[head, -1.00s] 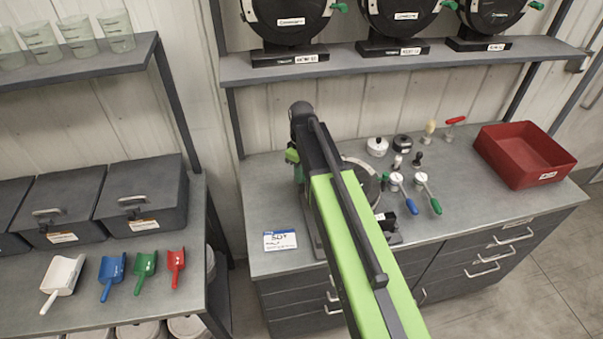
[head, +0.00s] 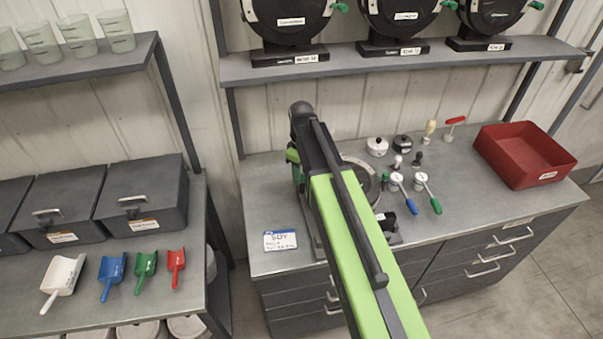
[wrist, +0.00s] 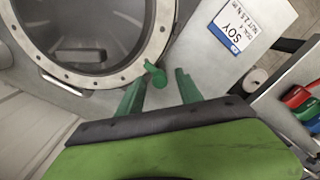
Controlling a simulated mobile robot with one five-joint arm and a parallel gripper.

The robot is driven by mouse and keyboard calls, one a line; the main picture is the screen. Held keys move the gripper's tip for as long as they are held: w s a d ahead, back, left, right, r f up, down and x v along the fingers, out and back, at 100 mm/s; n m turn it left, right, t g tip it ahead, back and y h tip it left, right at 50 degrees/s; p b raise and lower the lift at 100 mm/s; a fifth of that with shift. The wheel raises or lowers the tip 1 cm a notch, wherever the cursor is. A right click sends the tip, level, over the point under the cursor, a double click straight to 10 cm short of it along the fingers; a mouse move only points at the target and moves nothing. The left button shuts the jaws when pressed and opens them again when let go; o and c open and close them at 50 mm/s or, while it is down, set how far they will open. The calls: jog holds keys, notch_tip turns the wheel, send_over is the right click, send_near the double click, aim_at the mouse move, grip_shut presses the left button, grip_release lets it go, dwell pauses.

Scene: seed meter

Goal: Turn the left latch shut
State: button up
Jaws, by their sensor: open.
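In the wrist view, the seed meter's round metal housing (wrist: 148,62) fills the upper left, its bowl open towards me. A green latch (wrist: 156,76) with a rounded knob sits at the rim's lower right. My gripper (wrist: 159,82) is open, with one green finger on each side of the latch. The fingertips are near the knob; I cannot tell whether either touches it. In the head view, my arm hides most of the meter (head: 358,172) and the gripper. The latch cannot be made out there.
A SOY card (wrist: 236,27) lies right of the latch and also shows on the bench (head: 280,241). Scoops (head: 112,271) lie on the left bench.

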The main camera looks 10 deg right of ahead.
aim_at(302, 176)
jog(key=shift+r, duration=0.15)
notch_tip(302, 176, up, 17)
jog(key=p, duration=1.7)
